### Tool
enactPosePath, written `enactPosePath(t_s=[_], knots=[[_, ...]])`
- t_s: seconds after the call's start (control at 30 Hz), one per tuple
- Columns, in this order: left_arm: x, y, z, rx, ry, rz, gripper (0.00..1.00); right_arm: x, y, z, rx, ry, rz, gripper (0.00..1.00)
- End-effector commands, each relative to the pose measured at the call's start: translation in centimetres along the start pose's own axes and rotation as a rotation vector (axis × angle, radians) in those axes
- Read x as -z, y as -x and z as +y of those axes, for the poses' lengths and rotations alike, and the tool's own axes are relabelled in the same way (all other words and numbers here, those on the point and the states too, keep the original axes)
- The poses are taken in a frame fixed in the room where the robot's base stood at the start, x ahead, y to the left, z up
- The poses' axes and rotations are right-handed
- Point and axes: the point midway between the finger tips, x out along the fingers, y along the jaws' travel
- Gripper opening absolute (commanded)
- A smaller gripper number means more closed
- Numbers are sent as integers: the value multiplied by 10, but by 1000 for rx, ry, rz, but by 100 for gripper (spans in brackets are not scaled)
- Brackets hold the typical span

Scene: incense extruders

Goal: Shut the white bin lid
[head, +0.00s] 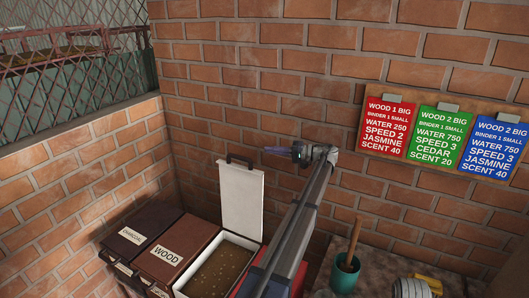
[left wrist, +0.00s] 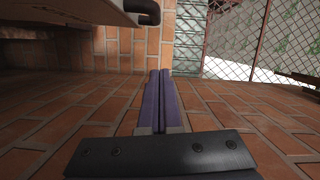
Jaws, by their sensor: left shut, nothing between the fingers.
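The white bin (head: 178,291) stands open in the head view, with brown grainy material inside. Its white lid (head: 241,205) stands upright at the back of the bin, near the brick wall, with a black handle (head: 239,159) on its top edge. In the left wrist view the lid (left wrist: 70,10) and its handle (left wrist: 148,14) show at the top left. My left gripper (head: 266,150) is shut and empty, its purple fingers pointing left, just right of and slightly above the handle, apart from it in the picture. Its fingers also show in the left wrist view (left wrist: 160,74). My right gripper is out of view.
A closed brown WOOD bin (head: 178,250) and a darker CHARCOAL bin (head: 130,238) stand left of the white bin. Something red (head: 300,281) is partly hidden by my arm. A teal mortar (head: 344,273) with pestle stands at right. Recipe cards (head: 434,137) hang on the wall.

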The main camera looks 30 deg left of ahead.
Motion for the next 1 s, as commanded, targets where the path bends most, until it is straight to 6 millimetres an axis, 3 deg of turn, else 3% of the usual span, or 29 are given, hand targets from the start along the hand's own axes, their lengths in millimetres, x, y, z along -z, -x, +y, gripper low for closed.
enactPosePath(t_s=[0.43,0.5,0.7,1.0], knots=[[-1,-88,1,-1,-1,-1,0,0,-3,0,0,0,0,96],[-17,-89,1,-2,-1,0,0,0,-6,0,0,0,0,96],[-35,-94,1,-2,-1,0,0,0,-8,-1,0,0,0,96],[-39,-95,0,-2,-1,0,0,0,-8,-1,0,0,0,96]])
